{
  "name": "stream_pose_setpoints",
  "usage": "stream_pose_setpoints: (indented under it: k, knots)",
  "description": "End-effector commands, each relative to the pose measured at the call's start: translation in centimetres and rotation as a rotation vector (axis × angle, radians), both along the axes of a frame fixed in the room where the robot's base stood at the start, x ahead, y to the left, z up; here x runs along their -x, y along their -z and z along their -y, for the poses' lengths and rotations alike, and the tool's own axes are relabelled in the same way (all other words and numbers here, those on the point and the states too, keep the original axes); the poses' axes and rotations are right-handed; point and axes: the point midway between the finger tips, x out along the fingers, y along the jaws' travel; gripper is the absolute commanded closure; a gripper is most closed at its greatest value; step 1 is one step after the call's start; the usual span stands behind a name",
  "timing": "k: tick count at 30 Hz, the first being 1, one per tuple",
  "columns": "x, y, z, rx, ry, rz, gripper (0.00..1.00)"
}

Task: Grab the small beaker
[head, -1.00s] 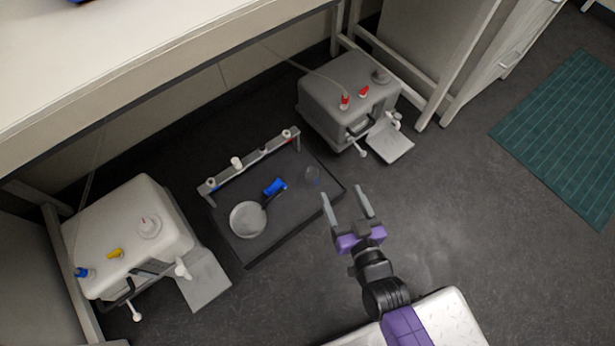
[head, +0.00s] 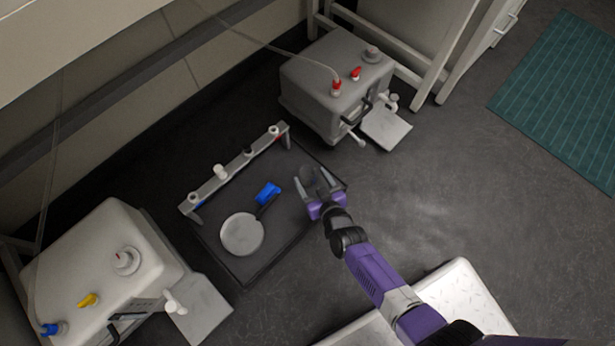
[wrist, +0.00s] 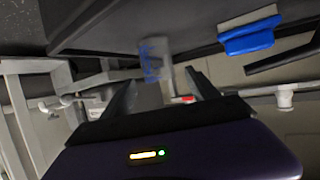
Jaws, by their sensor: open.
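The small beaker (wrist: 155,58) is clear with blue markings and stands at the tray's right part. In the wrist view it shows ahead, between the directions of the two fingers. In the head view my gripper covers the spot and I cannot make the beaker out. My gripper (head: 313,178) is open over the right end of the dark tray (head: 262,267). The wrist view shows both fingers of my gripper (wrist: 161,82) apart, with nothing clearly gripped between them. Whether the fingers are beside the beaker or short of it, I cannot tell.
A blue object (head: 268,193) and a round pale dish (head: 242,234) with a dark handle lie on the tray. A rack (head: 235,168) stands along its back. Shaker units stand at left (head: 100,262) and right (head: 337,82). Floor right of the tray is clear.

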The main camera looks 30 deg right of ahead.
Motion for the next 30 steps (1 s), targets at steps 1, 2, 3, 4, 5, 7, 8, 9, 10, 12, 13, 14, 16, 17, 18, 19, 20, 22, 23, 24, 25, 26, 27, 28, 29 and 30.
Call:
stream_pose_setpoints:
  k: [1,2,3,4,5,7,8,9,10,12,13,14,16,17,18,19,20,22,23,24,25,26,27,28,29,30]
  knots:
    - [-1.0,0.5,0.2,0.001,0.002,0.003,0.31]
    - [-1.4,0.6,0.3,0.000,0.002,0.002,0.31]
    - [-1.9,0.8,0.3,0.001,0.001,0.002,0.31]
    - [-2.3,0.9,0.3,0.000,0.001,0.001,0.31]
    - [-2.5,1.0,0.3,0.000,0.000,0.001,0.31]
    - [-3.0,1.1,0.3,0.000,0.000,0.000,0.31]
    - [-3.2,1.2,0.3,0.000,0.000,0.000,0.31]
    - [-3.3,1.2,0.3,0.000,0.001,0.000,0.31]
    - [-3.3,1.2,0.3,0.000,0.001,0.000,0.31]
    - [-3.3,1.1,0.3,0.000,0.000,-0.001,0.31]
    - [-3.3,1.1,0.3,0.000,0.000,-0.001,0.31]
    - [-3.3,1.1,0.3,0.000,0.000,0.000,0.31]
    - [-3.3,1.1,0.3,0.000,0.000,0.000,0.35]
    - [-3.2,1.1,0.3,0.000,0.000,0.000,0.41]
    - [-3.2,1.1,0.3,0.000,0.000,0.000,0.49]
    - [-3.2,1.1,0.3,0.000,0.000,0.000,0.54]
    - [-3.2,1.1,0.3,0.000,0.000,0.000,0.60]
    - [-3.2,1.1,0.3,0.000,0.000,0.000,0.74]
    - [-3.2,1.1,0.3,0.000,0.000,0.000,0.80]
    - [-3.2,1.1,0.3,0.000,0.000,0.000,0.88]
    - [-3.2,1.1,0.3,0.000,0.000,0.000,0.94]
    - [-3.2,1.1,0.3,0.000,0.000,0.000,0.95]
    - [-3.2,1.1,0.3,0.000,0.000,0.000,0.95]
    - [-3.2,1.1,0.3,0.000,0.000,0.000,0.95]
    - [-3.2,1.1,0.3,0.000,0.000,0.000,0.95]
    - [-3.2,1.1,0.3,0.000,0.000,0.000,0.95]
